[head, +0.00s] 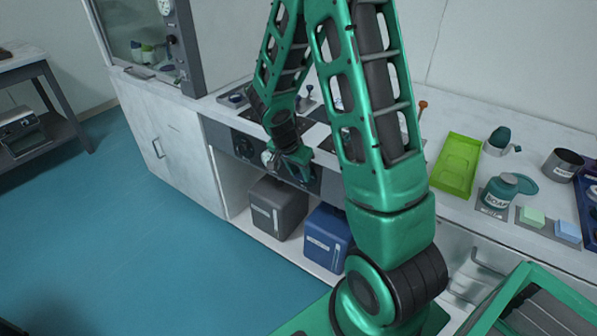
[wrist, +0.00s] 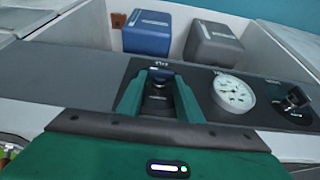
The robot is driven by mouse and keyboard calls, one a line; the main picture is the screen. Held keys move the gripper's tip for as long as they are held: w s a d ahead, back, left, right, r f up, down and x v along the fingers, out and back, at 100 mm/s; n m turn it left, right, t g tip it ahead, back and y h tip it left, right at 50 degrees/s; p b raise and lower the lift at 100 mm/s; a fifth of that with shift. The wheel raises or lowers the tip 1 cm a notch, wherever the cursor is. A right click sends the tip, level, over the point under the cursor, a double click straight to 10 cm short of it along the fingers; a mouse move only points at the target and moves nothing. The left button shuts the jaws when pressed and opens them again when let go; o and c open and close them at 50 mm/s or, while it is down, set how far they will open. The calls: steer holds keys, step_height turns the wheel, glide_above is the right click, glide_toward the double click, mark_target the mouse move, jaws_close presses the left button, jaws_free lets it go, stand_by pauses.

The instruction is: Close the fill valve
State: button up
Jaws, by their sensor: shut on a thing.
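In the wrist view, the fill valve knob (wrist: 159,88) is a small dark knob on the dark front panel (wrist: 85,80). A short white label sits just beyond it, too small to read surely. My gripper (wrist: 160,76) has its two green fingers on either side of the knob and is shut on it. The fingers and palm hide much of the knob. In the head view, my gripper (head: 298,168) is at the panel under the counter edge, and the knob is hidden behind it.
A round white gauge (wrist: 234,93) and another black knob (wrist: 294,101) are beside my gripper on the panel. A blue box (head: 326,238) and a grey box (head: 278,207) stand on the open shelf below. A green tray (head: 456,165) lies on the counter.

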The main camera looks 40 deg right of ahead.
mark_target(294, 177)
steer(key=shift+w+a+g, duration=0.3)
steer(key=shift+w+a, duration=0.15)
steer(key=shift+w+a+n+g+h, duration=0.35)
steer(key=shift+g+h, duration=0.15)
steer(key=shift+g, duration=0.4)
steer(key=g, duration=0.1)
steer(key=g+h, duration=0.1)
steer(key=w+f+n+g, duration=0.1)
steer(key=g, duration=0.1)
steer(key=shift+a+h, duration=0.2)
steer(key=shift+h, duration=0.2)
steer(key=shift+o, duration=0.2)
steer(key=g+h, duration=0.1)
steer(key=f+n+g+h, duration=0.1)
steer(key=g, duration=0.2)
steer(key=shift+w+a+f+n+g+h, duration=0.1)
steer(key=shift+w+f+n+g+h, duration=0.15)
steer(key=shift+w+g+h, duration=0.15)
steer(key=shift+f+n+g+h, duration=0.3)
steer(key=shift+g+h, duration=0.2)
steer(key=shift+g, duration=0.2)
steer(key=shift+f+n+g+h, duration=0.15)
steer(key=shift+n+g+h, duration=0.15)
steer(key=shift+g+h, duration=0.3)
steer(key=shift+c, duration=0.2)
steer(key=shift+s+d+f+g, duration=0.1)
steer(key=shift+s+d+g, duration=0.15)
steer(key=shift+g, duration=0.35)
steer(key=o, duration=1.1)
steer(key=shift+w, duration=0.15)
